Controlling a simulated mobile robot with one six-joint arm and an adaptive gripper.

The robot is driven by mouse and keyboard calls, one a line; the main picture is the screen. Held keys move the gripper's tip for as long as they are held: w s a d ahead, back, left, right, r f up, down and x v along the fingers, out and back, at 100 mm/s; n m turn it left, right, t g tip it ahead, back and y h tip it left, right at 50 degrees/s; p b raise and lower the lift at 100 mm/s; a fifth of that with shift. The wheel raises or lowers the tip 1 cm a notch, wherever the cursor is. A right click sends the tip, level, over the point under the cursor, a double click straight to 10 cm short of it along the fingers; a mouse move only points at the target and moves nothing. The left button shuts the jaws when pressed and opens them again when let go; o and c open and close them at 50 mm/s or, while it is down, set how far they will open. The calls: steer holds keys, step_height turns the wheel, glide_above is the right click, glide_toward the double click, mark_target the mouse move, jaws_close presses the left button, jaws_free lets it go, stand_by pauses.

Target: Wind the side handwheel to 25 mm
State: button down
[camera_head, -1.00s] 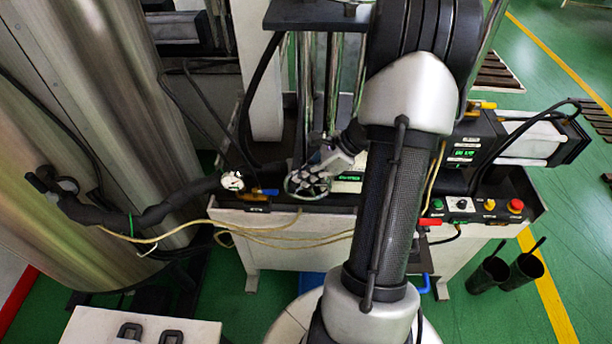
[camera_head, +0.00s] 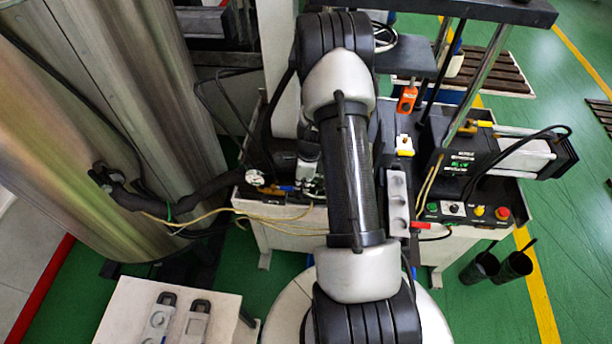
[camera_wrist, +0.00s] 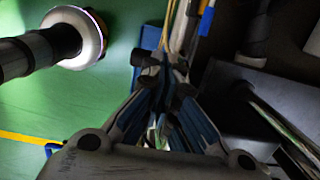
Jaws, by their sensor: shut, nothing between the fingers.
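The side handwheel (camera_head: 313,187) is mostly hidden behind my arm in the head view; only a small light part shows at the front left of the machine, and its setting cannot be read. My gripper (camera_wrist: 165,78) is shut and empty in the wrist view, its blue-padded dark fingers together. In the head view the gripper is largely covered by my forearm, close to the handwheel area. I cannot tell whether it touches the wheel.
A control box with green readouts (camera_head: 460,165) and a button panel (camera_head: 466,210) stand at the right. A white table (camera_head: 130,300) is at lower left.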

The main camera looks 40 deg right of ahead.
steer(key=shift+w+a+f+b, duration=0.2)
steer(key=shift+w+a+f, duration=0.05)
steer(key=shift+f, duration=0.2)
steer(key=shift+w+a+f+b, duration=0.15)
steer(key=shift+w+a+f, duration=0.05)
steer(key=shift+f, duration=0.2)
steer(key=shift+w+a+f+b, duration=0.15)
steer(key=shift+f+b, duration=0.2)
steer(key=shift+f, duration=0.2)
steer(key=shift+w+a+f+b, duration=0.1)
steer(key=shift+w+f+b, duration=0.05)
steer(key=shift+f+b, duration=0.3)
steer(key=shift+f, duration=0.1)
